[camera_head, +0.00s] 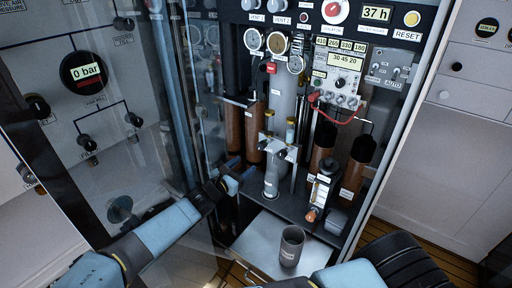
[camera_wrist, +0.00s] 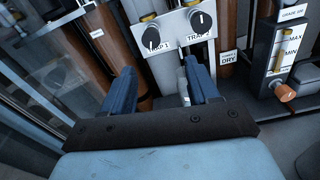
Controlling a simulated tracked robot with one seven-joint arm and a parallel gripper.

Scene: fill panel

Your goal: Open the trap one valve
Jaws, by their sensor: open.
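The trap one valve is a round black knob (camera_wrist: 151,38) with a white mark, on the left of a pale valve plate (camera_wrist: 176,35) labelled TRAP 1. The similar TRAP 2 knob (camera_wrist: 201,21) sits to its right. In the head view the small plate (camera_head: 279,147) stands at the middle of the cabinet. My gripper (camera_wrist: 160,68) is open, its two blue fingers apart with nothing between them. In the wrist view the fingertips lie just below the knobs; I cannot tell the depth gap. In the head view my gripper (camera_head: 232,177) is left of the plate.
Brown cylinders (camera_head: 255,135) flank the plate. A sight gauge with an orange knob (camera_head: 312,214) stands at right, near a red cable (camera_head: 335,118). A dark cup (camera_head: 291,246) stands on the pull-out tray (camera_head: 262,250). A clear door (camera_head: 120,150) is at left.

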